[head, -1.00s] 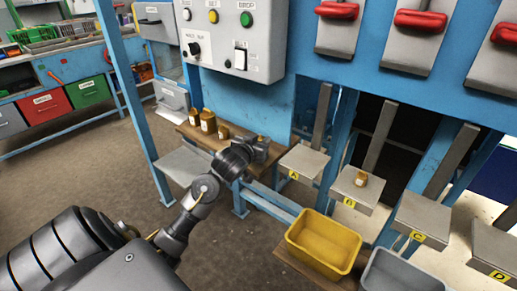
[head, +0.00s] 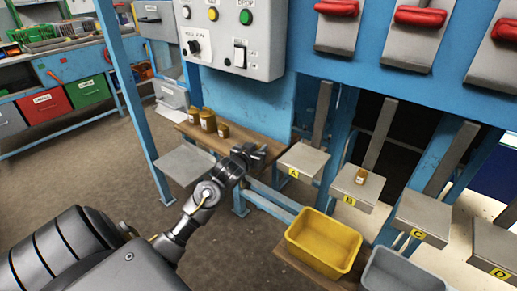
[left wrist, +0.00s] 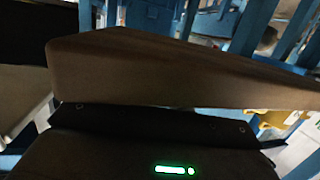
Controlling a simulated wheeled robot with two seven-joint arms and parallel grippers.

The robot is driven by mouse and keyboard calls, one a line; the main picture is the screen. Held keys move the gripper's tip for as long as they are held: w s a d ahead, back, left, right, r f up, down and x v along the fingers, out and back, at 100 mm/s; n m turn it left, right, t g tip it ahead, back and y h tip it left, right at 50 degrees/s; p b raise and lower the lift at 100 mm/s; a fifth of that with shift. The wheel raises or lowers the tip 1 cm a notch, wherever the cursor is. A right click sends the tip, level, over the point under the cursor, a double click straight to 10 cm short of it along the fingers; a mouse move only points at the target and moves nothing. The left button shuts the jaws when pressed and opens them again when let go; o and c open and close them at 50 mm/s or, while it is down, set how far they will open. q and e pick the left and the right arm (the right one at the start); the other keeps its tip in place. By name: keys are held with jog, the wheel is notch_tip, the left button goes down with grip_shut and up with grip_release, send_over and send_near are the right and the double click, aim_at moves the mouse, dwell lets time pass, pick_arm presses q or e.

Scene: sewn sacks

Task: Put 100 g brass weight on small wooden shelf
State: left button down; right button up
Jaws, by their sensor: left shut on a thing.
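My left gripper (head: 260,152) is shut at the right end of the small wooden shelf (head: 240,136). What it holds is mostly hidden in the head view; a brass-coloured bit showed at its jaws a second ago, so I take it for a brass weight. Three brass weights stand upright on the shelf to the left: a left one (head: 194,116), a middle one (head: 208,120) and a right one (head: 223,130). Their marks are too small to read. Another brass weight (head: 361,176) stands on pan B. In the left wrist view a brown surface (left wrist: 170,70) fills much of the picture. My right gripper is not in view.
Grey pans A (head: 303,160), B (head: 350,192) and C (head: 422,217) stand right of the shelf. A yellow bin (head: 345,262) and a grey bin (head: 385,284) sit below. A blue post (head: 133,100) and a grey control box (head: 240,60) flank the shelf.

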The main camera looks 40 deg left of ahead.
pick_arm(q)
jog(key=shift+f, duration=0.15)
jog(key=c, duration=1.3)
grip_release()
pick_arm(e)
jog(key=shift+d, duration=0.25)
pick_arm(q)
jog(key=shift+o, duration=0.2)
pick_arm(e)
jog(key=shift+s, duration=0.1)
pick_arm(q)
jog(key=shift+s+r, duration=0.2)
jog(key=shift+r, duration=0.05)
jog(key=v, duration=1.1)
jog(key=shift+s, duration=0.3)
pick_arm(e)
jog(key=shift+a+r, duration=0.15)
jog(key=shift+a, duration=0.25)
pick_arm(q)
jog(key=shift+r, duration=0.1)
